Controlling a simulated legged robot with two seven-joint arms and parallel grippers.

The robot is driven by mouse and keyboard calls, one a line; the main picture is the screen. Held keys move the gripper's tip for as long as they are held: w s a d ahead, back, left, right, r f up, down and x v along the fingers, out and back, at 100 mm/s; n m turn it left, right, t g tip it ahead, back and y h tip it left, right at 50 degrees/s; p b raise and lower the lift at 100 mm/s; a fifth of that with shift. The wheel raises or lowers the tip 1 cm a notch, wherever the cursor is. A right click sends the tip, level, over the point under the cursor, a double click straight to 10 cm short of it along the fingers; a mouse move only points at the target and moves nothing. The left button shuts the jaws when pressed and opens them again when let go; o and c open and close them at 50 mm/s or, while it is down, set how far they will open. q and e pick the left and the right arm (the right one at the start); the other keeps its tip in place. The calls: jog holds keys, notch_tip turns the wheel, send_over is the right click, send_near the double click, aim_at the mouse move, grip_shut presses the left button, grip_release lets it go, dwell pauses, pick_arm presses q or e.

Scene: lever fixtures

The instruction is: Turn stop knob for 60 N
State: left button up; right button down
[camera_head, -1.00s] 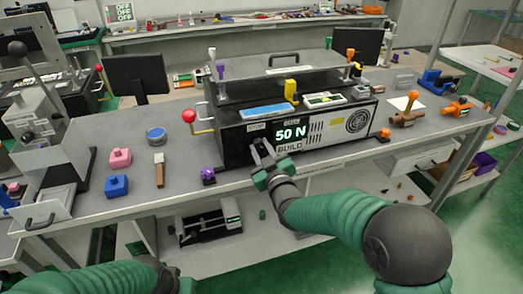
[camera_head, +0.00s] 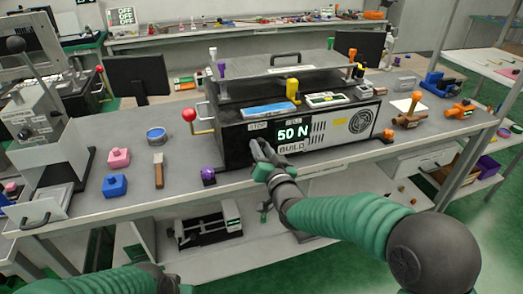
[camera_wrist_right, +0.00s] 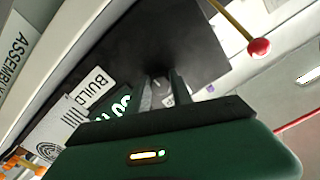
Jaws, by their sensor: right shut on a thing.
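The black machine box (camera_head: 238,150) stands on the bench with a lit display (camera_head: 292,134) reading 50 N and a label BUILD below it. The STOP label (camera_head: 258,126) is on the left of its front. My right gripper (camera_head: 257,146) is at the front just below that label. In the right wrist view the fingers (camera_wrist_right: 162,92) are close together around a small pale knob (camera_wrist_right: 167,86) on the dark panel, largely hidden by them. The display shows partly (camera_wrist_right: 122,103) beside the fingers. Only part of my left arm shows, at the bottom left; its gripper is out of view.
A red ball lever (camera_head: 189,115) sticks out left of the box, also in the wrist view (camera_wrist_right: 259,47). A purple knob fixture (camera_head: 208,174) stands at the bench's front edge. Orange-handled fixtures (camera_head: 411,108) stand to the right. Blue and pink blocks lie left.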

jog(key=shift+w+d+r+m, duration=0.1)
jog(key=shift+r+m, duration=0.3)
jog(key=shift+m, duration=0.1)
jog(key=c, duration=1.5)
grip_release()
jog(key=o, duration=0.4)
jog(key=shift+f, duration=0.25)
jog(key=p+v, duration=0.1)
jog(key=v, duration=1.5)
jog(key=shift+s+d, duration=0.1)
jog(key=shift+s, duration=0.3)
